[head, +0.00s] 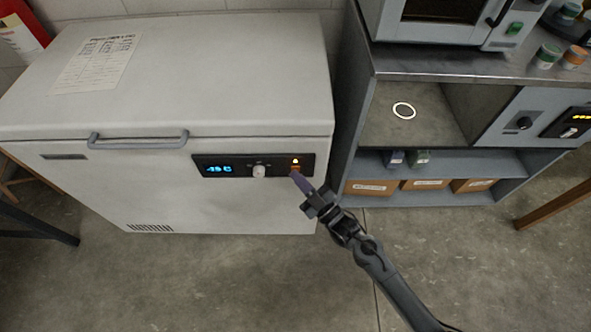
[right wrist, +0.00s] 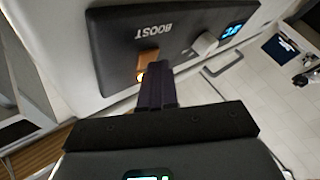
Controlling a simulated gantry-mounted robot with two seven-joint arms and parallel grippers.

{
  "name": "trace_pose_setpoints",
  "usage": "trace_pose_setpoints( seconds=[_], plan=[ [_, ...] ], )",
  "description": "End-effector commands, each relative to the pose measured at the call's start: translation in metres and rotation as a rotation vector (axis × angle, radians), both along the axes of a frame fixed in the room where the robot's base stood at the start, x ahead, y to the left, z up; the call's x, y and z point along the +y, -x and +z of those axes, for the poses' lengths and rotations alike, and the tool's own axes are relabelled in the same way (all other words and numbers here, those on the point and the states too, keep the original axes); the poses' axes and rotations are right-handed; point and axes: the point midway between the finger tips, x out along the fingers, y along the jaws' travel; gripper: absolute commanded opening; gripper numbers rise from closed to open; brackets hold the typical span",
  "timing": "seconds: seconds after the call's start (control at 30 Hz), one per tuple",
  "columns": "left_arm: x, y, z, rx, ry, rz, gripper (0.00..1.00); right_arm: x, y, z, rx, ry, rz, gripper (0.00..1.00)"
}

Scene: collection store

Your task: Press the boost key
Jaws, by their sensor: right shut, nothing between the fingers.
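The boost key is a small orange key (right wrist: 148,60) on the dark control panel (head: 225,160) of a white chest freezer (head: 170,90). The word BOOST shows upside down beside it in the right wrist view. A lit orange lamp (head: 295,160) shows above the key in the head view. My right gripper (head: 298,178) is shut and empty, its tips at the key's lower edge. In the right wrist view the fingertips (right wrist: 154,68) overlap part of the key; I cannot tell whether they touch it. My left gripper is not in view.
The panel also has a blue display (head: 219,169) and a pale knob (head: 259,171). The freezer lid has a grey handle (head: 138,139). A grey shelf unit (head: 350,120) with boxes stands close on the right. The floor in front is clear.

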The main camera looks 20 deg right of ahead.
Motion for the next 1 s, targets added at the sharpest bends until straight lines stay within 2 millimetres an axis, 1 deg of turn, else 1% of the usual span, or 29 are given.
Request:
trace_pose_setpoints(
  seconds=[0.17,0.5,0.87,1.0],
  plan=[
    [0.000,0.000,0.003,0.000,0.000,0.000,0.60,0.001,0.002,0.001,0.001,0.000,0.000,0.00],
    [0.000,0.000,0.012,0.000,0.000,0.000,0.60,0.006,0.015,0.002,0.000,0.000,-0.001,0.00],
    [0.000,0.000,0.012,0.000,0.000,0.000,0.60,0.007,0.017,0.000,0.000,0.000,-0.001,0.00],
    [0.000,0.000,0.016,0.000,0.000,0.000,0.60,0.009,0.022,0.001,0.002,0.000,0.001,0.00]
  ],
)
